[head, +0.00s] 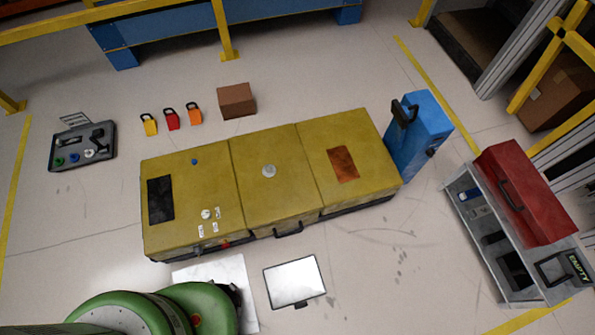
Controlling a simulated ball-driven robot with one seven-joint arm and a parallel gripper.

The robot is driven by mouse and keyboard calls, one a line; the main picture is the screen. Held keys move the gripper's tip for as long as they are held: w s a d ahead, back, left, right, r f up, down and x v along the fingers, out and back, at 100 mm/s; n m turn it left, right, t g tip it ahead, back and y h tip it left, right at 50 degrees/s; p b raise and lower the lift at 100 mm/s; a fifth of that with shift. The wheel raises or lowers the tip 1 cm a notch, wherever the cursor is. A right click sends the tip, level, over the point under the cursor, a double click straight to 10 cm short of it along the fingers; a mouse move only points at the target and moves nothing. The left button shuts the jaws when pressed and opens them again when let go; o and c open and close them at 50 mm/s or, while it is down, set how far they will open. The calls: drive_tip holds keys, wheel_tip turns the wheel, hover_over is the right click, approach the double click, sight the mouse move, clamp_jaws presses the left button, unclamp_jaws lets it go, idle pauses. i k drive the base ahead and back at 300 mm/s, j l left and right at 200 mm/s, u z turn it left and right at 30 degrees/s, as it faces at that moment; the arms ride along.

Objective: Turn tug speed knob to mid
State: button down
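The long yellow tug (285,165) lies across the middle of the head view. A small white knob (206,213) is on the front left of its top, with several small white labels around it. I take this to be the speed knob; its pointer is too small to read. My green arm is at the bottom left, in front of the tug and apart from the knob. Only a dark edge beside the arm's end shows, perhaps part of my gripper (237,294). Its fingers are hidden, and I cannot see whether it holds anything.
A white sheet (247,277) and a framed pale panel (294,282) lie in front of the tug. A blue case (420,132) stands at its right end. A grey cart (478,218) with a red toolbox (522,192) is at right. Padlocks and a brown box (236,101) are behind.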

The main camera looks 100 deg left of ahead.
sight(206, 214)
drive_tip(key=k+l+z, duration=0.15)
drive_tip(key=l+u, duration=0.1)
drive_tip(key=u, duration=0.9)
drive_tip(key=k+u, duration=0.1)
drive_tip(key=u, duration=0.35)
drive_tip(key=k+l+u, duration=0.1)
drive_tip(key=u, duration=0.9)
drive_tip(key=k+j, duration=0.65)
drive_tip(key=j, duration=0.15)
drive_tip(key=k+l, duration=0.1)
drive_tip(key=k, duration=0.2)
drive_tip(key=k+l, duration=0.1)
drive_tip(key=k, duration=0.25)
drive_tip(key=i+j+z, duration=0.25)
drive_tip(key=i+j, duration=0.45)
drive_tip(key=i, duration=0.1)
